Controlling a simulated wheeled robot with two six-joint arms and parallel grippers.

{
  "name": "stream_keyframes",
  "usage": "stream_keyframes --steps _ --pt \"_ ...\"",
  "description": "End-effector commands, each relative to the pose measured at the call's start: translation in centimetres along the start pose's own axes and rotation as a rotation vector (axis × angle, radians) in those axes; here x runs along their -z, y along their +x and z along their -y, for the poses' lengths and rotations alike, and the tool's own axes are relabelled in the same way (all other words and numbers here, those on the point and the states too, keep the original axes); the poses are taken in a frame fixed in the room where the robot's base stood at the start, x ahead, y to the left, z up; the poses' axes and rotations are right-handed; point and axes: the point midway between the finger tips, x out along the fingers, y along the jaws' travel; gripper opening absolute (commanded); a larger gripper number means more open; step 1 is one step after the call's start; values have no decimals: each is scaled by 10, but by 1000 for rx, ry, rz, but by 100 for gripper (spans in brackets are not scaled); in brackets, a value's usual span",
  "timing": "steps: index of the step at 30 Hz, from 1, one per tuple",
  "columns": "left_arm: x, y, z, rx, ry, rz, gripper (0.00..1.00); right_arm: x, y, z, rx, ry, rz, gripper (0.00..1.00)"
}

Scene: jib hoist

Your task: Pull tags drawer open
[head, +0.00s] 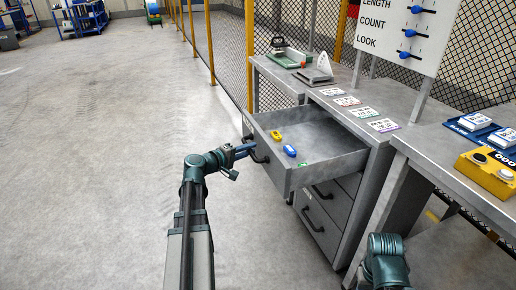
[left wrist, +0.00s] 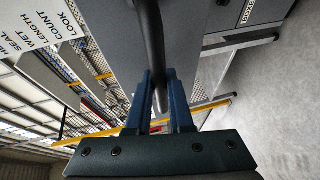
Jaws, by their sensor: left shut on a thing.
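The top drawer (head: 318,170) of the grey cabinet stands pulled out, its inside visible from above. A yellow piece (head: 276,135), a blue piece (head: 289,150) and a small green piece (head: 302,164) lie in it. My left gripper (head: 246,149) is at the drawer's front, shut on its black handle (head: 260,157). In the left wrist view the dark handle bar (left wrist: 151,35) runs down between the two blue fingers (left wrist: 160,100). My right gripper is out of view; only part of my right arm shows at the bottom right.
Closed drawers (head: 322,220) sit below the open one. Several cards (head: 347,101) lie on the bench top. A second bench (head: 440,145) at right carries a yellow button box (head: 488,172). Floor (head: 110,150) at left is clear; a mesh fence (head: 222,50) stands behind.

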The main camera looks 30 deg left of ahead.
Motion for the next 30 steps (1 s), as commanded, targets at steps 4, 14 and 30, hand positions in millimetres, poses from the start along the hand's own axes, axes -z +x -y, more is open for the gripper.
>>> stream_keyframes --steps 4,14,30 --pt "2 -4 1 1 0 0 0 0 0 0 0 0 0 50" --pt "2 -5 1 1 1 0 0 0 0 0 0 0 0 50" --pt "2 -8 1 0 0 -1 50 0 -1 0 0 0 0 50"
